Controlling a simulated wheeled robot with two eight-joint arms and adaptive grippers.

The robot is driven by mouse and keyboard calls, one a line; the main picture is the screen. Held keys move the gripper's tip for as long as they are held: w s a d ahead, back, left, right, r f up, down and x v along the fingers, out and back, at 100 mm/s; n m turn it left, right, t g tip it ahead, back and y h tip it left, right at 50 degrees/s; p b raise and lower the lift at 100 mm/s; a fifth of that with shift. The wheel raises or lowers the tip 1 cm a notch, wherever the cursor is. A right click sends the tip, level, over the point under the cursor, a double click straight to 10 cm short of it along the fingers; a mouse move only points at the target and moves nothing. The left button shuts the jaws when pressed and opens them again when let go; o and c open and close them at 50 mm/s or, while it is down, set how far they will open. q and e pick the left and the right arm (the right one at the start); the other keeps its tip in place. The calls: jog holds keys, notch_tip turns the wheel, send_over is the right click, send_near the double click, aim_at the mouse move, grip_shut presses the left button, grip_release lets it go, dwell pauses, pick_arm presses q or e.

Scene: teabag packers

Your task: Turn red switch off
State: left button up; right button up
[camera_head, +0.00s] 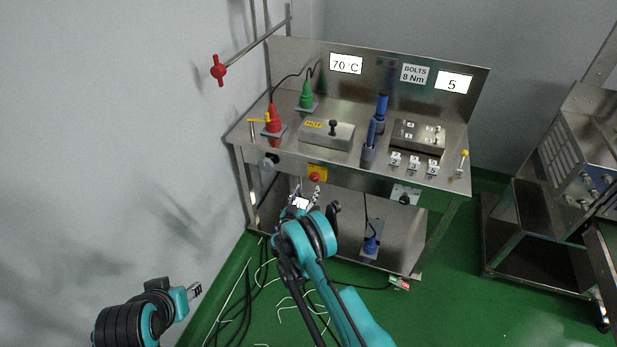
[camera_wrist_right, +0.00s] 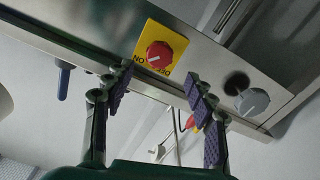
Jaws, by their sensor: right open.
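The red switch (camera_head: 315,177) is a round rotary knob on a yellow plate (camera_head: 317,169), on the front edge of the steel workbench. In the right wrist view the red knob (camera_wrist_right: 159,54) sits on its yellow plate (camera_wrist_right: 179,43), with "ON" printed at the lower left; I cannot clearly tell the knob's setting. My right gripper (camera_head: 307,191) is open just in front of and below the switch, apart from it as far as I can see. Its two purple-padded fingers show in the wrist view (camera_wrist_right: 158,76). My left gripper (camera_head: 194,291) is low at the left, far from the bench.
A grey knob (camera_wrist_right: 252,102) is right of the switch in the wrist view. On the bench (camera_head: 350,104) stand red (camera_head: 273,122) and green (camera_head: 306,96) connectors, a metal box (camera_head: 327,134) and blue-handled tools (camera_head: 381,106). Cables lie on the green floor.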

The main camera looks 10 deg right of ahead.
aim_at(314, 178)
jog(key=b+x, duration=0.1)
jog(key=x, duration=0.4)
jog(key=shift+w+d+f+b, duration=0.1)
jog(key=shift+w+d+b, duration=0.1)
jog(key=shift+b, duration=0.15)
jog(key=shift+w+d, duration=0.35)
jog(key=shift+w, duration=0.15)
jog(key=c, duration=1.2)
